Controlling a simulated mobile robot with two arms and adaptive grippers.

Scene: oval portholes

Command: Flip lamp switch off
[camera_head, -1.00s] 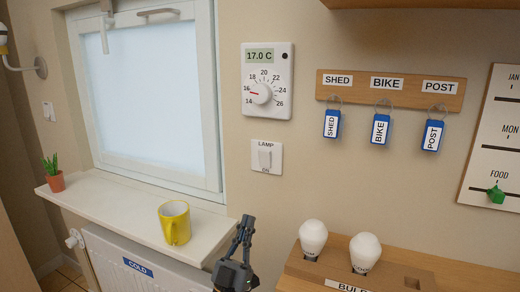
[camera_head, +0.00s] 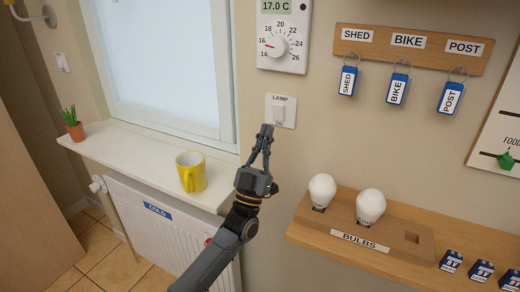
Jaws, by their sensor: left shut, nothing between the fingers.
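The lamp switch (camera_head: 279,112) is a white wall plate labelled LAMP above its rocker, with small lettering below that is partly hard to read. It sits on the beige wall under the thermostat. My left gripper (camera_head: 265,132) is dark grey, points up, and is shut and empty. Its fingertips appear just below and left of the switch's rocker, close to the plate's lower edge. I cannot tell whether they touch the plate. My right gripper is not in view.
A thermostat (camera_head: 284,38) is above the switch. A yellow mug (camera_head: 191,172) stands on the windowsill (camera_head: 130,143) at left. A wooden bulb holder (camera_head: 350,232) with two white bulbs is on a shelf at right. Key tags hang from a rack (camera_head: 408,42).

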